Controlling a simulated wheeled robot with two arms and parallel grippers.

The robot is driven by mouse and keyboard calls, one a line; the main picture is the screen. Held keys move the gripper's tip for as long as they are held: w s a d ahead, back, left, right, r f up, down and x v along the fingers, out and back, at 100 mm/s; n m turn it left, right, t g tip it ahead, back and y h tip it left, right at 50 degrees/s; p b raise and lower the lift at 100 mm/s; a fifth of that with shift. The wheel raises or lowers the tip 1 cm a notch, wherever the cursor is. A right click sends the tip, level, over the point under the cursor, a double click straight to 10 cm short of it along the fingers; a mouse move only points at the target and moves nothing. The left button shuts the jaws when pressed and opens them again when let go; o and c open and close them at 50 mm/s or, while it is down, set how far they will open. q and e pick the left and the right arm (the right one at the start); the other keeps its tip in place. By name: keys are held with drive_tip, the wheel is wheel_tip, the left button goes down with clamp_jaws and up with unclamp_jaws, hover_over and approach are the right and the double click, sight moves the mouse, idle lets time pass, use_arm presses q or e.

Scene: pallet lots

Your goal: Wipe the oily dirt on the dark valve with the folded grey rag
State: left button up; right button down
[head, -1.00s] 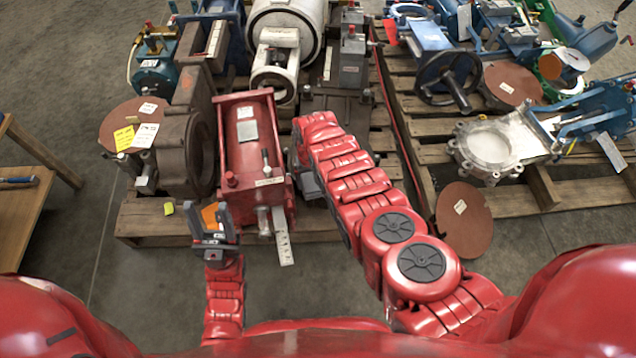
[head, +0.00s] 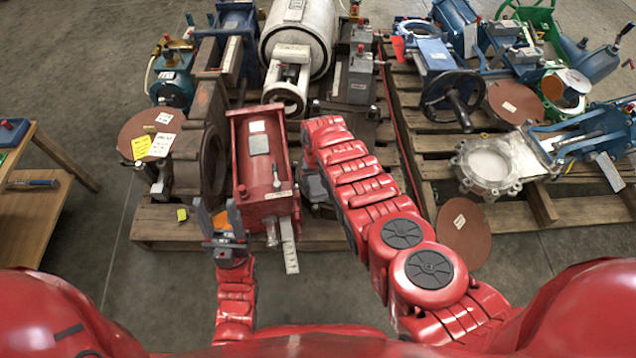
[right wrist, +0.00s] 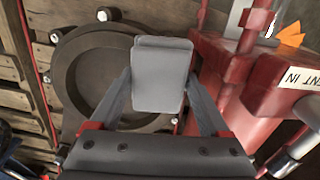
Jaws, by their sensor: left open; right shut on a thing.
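The folded grey rag (right wrist: 161,74) is a flat light-grey pad between the fingers of my right gripper (right wrist: 160,88), which is shut on it. In the right wrist view the rag is in front of the dark valve (right wrist: 62,72), a round dark flange with a recessed middle, and covers its right part. I cannot tell whether they touch. No oily dirt can be made out. In the head view my right arm hides the rag and most of the dark valve (head: 362,128). My left gripper (head: 222,215) is open and empty, in front of the pallet.
A red actuator box (head: 262,170) stands close beside the dark valve; it also shows in the right wrist view (right wrist: 265,95). A brown valve (head: 195,165) and a white cylinder (head: 297,35) are near. A wooden table (head: 45,205) is at left. Floor between is clear.

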drive_tip(key=shift+f, duration=0.1)
wheel_tip(320, 180, up, 3)
drive_tip(key=p, duration=0.3)
idle(0.3)
